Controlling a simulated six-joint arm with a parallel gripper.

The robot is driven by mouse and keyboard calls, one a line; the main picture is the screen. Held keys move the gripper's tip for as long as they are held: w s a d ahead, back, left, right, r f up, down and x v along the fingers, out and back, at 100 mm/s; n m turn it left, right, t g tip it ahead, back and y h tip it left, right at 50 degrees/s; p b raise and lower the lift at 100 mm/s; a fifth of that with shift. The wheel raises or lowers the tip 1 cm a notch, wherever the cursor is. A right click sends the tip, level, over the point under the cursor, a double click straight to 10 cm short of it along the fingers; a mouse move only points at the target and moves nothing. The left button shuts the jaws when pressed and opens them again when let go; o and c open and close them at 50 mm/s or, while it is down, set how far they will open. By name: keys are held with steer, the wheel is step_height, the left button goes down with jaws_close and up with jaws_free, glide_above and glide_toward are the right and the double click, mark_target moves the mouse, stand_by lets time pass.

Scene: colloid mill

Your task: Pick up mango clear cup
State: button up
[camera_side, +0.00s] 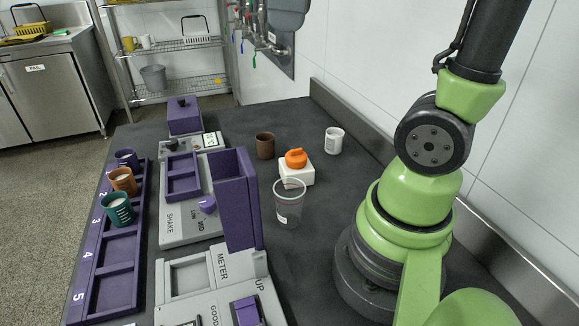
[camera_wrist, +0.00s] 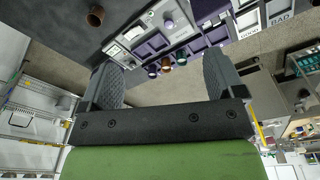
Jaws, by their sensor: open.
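A clear cup (camera_side: 289,203) with a small white label stands upright on the dark table in the side view, right of the tall purple panel. The label's text is too small to read. The clear cup does not show in the wrist view. My gripper (camera_wrist: 163,78) shows in the wrist view with its two dark fingers wide apart and nothing between them. It is out of the side view, so its distance from the cup cannot be told.
An orange object on a white block (camera_side: 297,175), a brown cup (camera_side: 265,146) and a white cup (camera_side: 334,140) stand behind the clear cup. A tall purple panel (camera_side: 235,200) rises to its left. A purple rack (camera_side: 105,255) holds several cups.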

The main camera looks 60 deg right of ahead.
steer(key=w+d+n+g, duration=0.1)
glide_above(290, 201)
steer(key=d, duration=0.2)
step_height(290, 201, down, 23)
steer(key=shift+w+d+f, duration=0.1)
steer(key=shift+w+f, duration=0.1)
steer(key=shift+f, duration=1.6)
steer(key=shift+w+d+f, duration=0.1)
steer(key=shift+w+f, duration=0.1)
steer(key=shift+f, duration=1.55)
steer(key=shift+w+d+f, duration=0.1)
steer(key=shift+w+f, duration=0.1)
steer(key=shift+f, duration=1.6)
steer(key=c, duration=1)
